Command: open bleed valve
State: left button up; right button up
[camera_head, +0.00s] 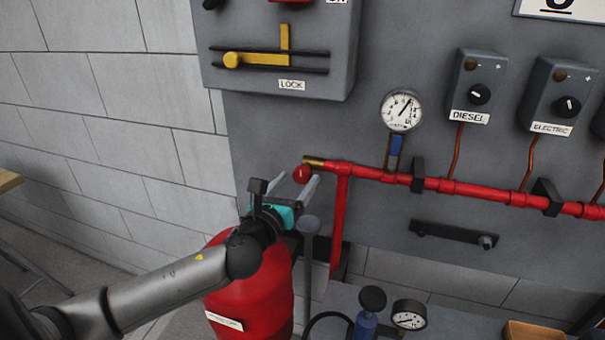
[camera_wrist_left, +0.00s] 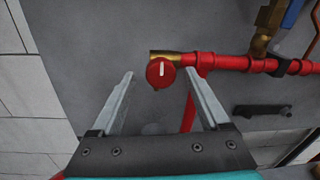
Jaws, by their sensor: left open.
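The bleed valve is a round red knob (camera_head: 302,174) with a white mark, at the left, brass-tipped end of the red pipe (camera_head: 460,188). In the left wrist view the knob (camera_wrist_left: 160,72) shows just beyond and between the fingertips, its white mark close to upright. My left gripper (camera_head: 293,186) is open, its fingers pointing at the knob. In the left wrist view my left gripper (camera_wrist_left: 160,80) has a wide gap between its fingers and nothing in it. Whether a finger touches the knob I cannot tell. My right gripper is not in view.
A pressure gauge (camera_head: 401,110) with a blue-handled valve (camera_head: 395,152) stands above the pipe. DIESEL (camera_head: 475,85) and ELECTRIC (camera_head: 557,95) boxes are at the right. A grey LOCK panel (camera_head: 290,60) is above. A red cylinder (camera_head: 250,295) stands below my gripper.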

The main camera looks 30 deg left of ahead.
aim_at(300, 177)
pick_arm(q)
jog(key=shift+w+a, duration=0.15)
jog(key=shift+w, duration=0.75)
jog(key=shift+w+a, duration=0.1)
jog(key=shift+w, duration=0.8)
grip_shut()
